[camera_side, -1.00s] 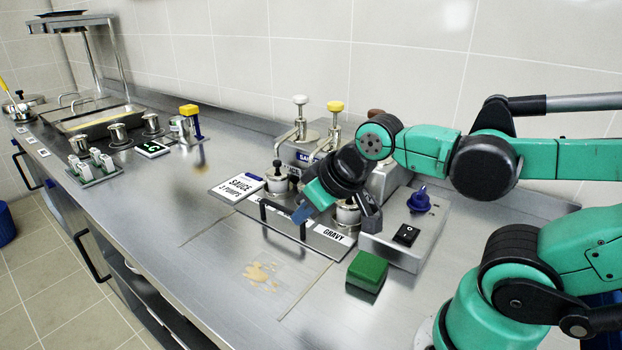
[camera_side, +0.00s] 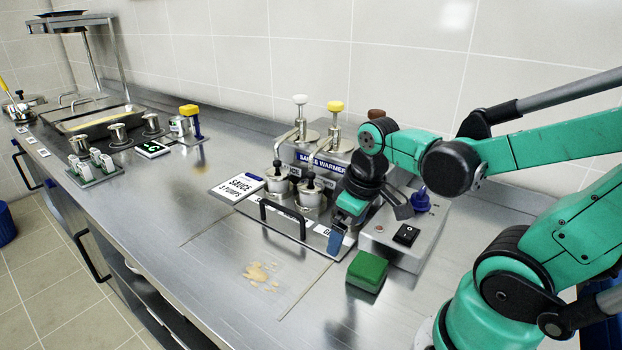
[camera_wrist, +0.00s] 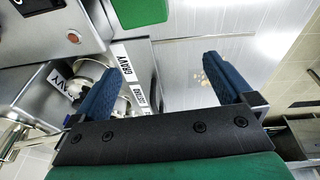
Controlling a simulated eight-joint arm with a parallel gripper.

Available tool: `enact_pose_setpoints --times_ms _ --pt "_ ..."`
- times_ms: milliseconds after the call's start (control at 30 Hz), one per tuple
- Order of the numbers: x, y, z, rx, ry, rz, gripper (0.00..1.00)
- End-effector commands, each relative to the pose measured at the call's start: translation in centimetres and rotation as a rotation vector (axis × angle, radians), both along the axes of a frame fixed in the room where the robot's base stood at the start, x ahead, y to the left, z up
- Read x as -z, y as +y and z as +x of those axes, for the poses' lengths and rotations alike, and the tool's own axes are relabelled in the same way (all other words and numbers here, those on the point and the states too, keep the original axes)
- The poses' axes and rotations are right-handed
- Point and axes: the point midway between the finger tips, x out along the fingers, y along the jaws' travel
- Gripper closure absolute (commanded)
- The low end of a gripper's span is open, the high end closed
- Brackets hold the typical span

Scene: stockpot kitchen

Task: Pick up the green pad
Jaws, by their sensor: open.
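The green pad (camera_side: 367,271) is a small block lying on the steel counter, in front of the sauce warmer's switch box. Part of it shows at the top edge of the wrist view (camera_wrist: 138,12). My gripper (camera_side: 337,238) is above and a little behind-left of the pad in the side view, pointing down and apart from it. In the wrist view my two blue fingers (camera_wrist: 160,80) are spread with nothing between them.
The sauce warmer (camera_side: 322,163) with its pumps stands behind my gripper. Its switch box (camera_side: 403,238) with a blue knob is close to the pad.

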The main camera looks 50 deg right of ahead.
Motion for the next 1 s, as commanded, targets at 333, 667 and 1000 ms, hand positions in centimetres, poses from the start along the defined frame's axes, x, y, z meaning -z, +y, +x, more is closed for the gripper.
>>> enact_pose_setpoints --times_ms 333,667,1000 --pt "2.4 -2.2 -3.3 -0.027 0.218 0.058 0.0" --pt "5.2 -2.2 -3.2 -0.027 0.214 0.056 0.0" --pt "7.3 -2.2 -3.2 -0.026 0.213 0.056 0.0"
